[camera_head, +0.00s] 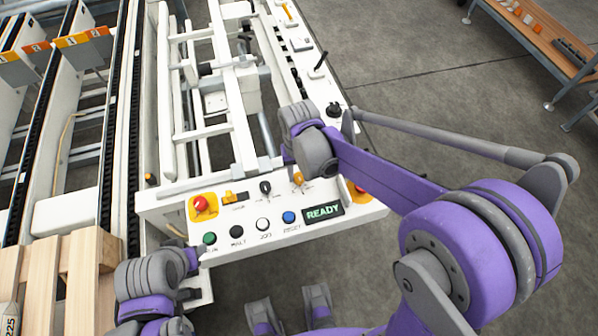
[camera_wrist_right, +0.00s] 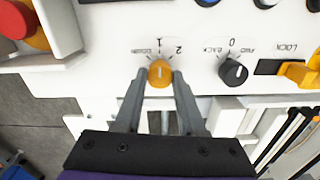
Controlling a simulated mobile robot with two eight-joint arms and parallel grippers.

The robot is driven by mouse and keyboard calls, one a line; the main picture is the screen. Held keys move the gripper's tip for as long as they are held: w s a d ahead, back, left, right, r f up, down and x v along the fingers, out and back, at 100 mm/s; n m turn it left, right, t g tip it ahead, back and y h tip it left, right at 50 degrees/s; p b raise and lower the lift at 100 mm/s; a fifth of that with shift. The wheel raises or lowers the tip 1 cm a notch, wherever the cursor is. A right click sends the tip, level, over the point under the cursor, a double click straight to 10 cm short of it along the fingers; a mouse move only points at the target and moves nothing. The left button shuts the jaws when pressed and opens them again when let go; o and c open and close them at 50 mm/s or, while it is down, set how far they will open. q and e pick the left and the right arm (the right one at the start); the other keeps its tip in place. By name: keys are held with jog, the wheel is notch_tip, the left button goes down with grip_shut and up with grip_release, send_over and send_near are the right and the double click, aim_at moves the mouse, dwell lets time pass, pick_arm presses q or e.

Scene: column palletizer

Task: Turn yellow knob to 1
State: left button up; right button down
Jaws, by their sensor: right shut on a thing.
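The yellow knob (camera_wrist_right: 160,73) is on the white control panel (camera_wrist_right: 115,20), between the labels and my wrist in the right wrist view. Its pale line stands about upright in the picture, roughly in line with the label 1. The label 2 is to its right and a word label to its left. My right gripper (camera_wrist_right: 159,79) is shut on the knob, one finger on each side. The knob also shows in the head view (camera_head: 298,178), just below my right wrist. My left gripper (camera_head: 192,275) is at the lower left of the head view; its fingers are unclear.
A black selector knob (camera_wrist_right: 233,72) and a yellow lock switch (camera_wrist_right: 299,74) sit to the right in the wrist view. A red emergency button (camera_head: 201,204), several push buttons and a READY display (camera_head: 323,212) are on the panel. A wooden pallet (camera_head: 92,272) is at lower left.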

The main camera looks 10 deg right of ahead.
aim_at(299, 176)
jog(key=c, duration=0.5)
grip_release()
jog(key=shift+r, duration=0.1)
notch_tip(299, 176, up, 11)
jog(key=p, duration=0.1)
jog(key=shift+f, duration=0.2)
jog(key=s+d+r+n+t+p, duration=0.1)
jog(key=s+d+t+p, duration=0.4)
jog(key=s, duration=0.9)
jog(key=shift+d, duration=0.9)
